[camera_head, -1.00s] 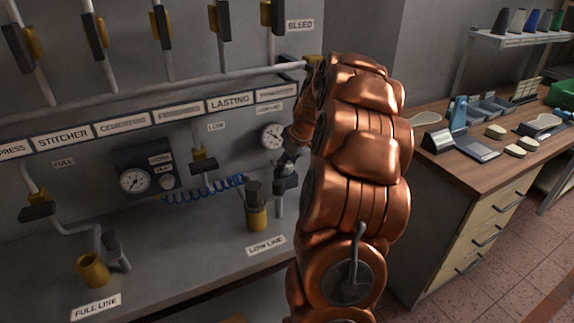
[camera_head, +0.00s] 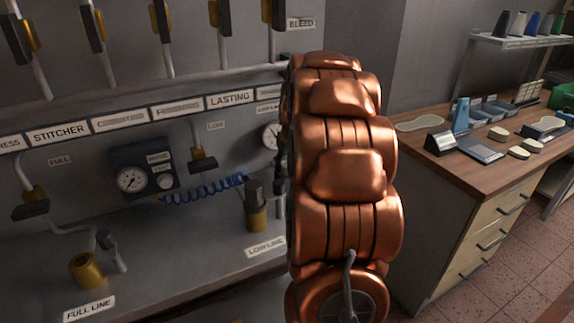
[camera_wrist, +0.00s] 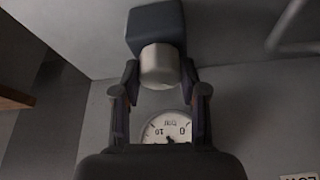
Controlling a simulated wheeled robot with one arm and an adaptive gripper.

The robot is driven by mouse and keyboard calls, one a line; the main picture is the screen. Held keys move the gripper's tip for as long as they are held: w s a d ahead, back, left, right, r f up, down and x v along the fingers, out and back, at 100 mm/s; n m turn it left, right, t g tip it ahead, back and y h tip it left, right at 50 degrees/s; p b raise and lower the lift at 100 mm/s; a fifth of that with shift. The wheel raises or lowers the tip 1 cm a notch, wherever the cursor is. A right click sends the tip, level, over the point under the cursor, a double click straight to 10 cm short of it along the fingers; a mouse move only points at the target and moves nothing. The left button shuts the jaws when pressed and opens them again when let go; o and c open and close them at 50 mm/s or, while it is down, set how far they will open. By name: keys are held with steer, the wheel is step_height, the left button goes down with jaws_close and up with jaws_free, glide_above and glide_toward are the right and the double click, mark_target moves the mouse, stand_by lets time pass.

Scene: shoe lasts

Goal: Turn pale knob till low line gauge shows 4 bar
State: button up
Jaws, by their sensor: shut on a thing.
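The pale knob (camera_wrist: 158,66) is a short light cylinder on a dark block (camera_wrist: 156,25) in the wrist view. My gripper (camera_wrist: 161,72) is shut on it, with one finger on each side. The low line gauge (camera_wrist: 167,128) is a white round dial that appears upside down below the knob. Its lower part is hidden by my gripper, and I cannot read its value. In the head view, the gauge (camera_head: 270,136) shows only its left part beside my copper arm. My arm hides the knob and gripper there.
A regulator box with another gauge (camera_head: 131,179) and pale knob (camera_head: 165,181) sits on the panel to the left. Valve levers, pipes, a blue coiled hose (camera_head: 205,190) and a brass fitting (camera_head: 256,218) are close by. A wooden workbench (camera_head: 470,182) stands right.

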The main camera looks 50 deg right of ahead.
steer(key=shift+r, duration=0.1)
steer(key=o, duration=1.1)
steer(key=v, duration=1.2)
